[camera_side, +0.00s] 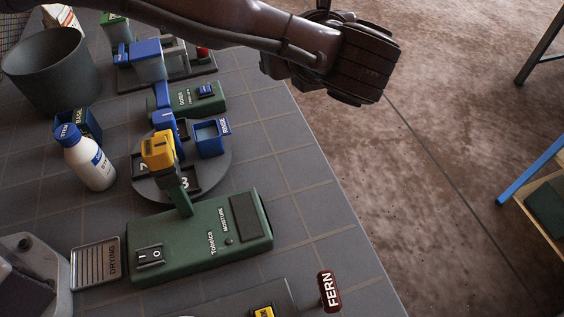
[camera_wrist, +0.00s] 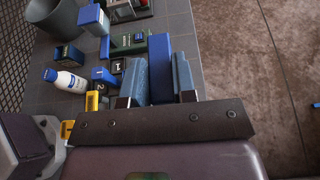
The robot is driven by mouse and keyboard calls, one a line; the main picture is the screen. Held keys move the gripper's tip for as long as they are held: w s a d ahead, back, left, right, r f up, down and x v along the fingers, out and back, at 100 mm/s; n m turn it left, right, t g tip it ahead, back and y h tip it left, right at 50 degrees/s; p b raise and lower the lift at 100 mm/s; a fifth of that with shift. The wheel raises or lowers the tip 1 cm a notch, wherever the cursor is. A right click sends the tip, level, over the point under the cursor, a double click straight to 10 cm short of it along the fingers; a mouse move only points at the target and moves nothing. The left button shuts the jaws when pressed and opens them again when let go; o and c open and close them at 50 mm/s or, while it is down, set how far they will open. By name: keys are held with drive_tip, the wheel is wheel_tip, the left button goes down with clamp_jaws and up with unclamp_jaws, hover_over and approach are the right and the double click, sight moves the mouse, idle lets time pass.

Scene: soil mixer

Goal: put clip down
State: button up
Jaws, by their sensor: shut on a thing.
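In the wrist view my gripper (camera_wrist: 160,82) has its two grey-blue fingers close on either side of a long, plain blue piece (camera_wrist: 159,62), which looks like the clip. It is held between the fingers, over the right part of the table near its edge. The fingers and the held piece cannot be made out in the side view, where only my brown arm crosses the top. The lower end of the held piece is hard to see, so I cannot tell whether it touches anything.
A green device (camera_side: 190,243) stands in front. A white bottle (camera_side: 90,162) and a grey bin (camera_side: 55,75) stand left. The table's right edge drops to brown floor.

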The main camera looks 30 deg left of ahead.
wheel_tip(320, 180, down, 26)
drive_tip(key=shift+f, duration=0.2)
drive_tip(key=shift+f, duration=0.1)
drive_tip(key=o, duration=0.9)
drive_tip(key=v, duration=1.2)
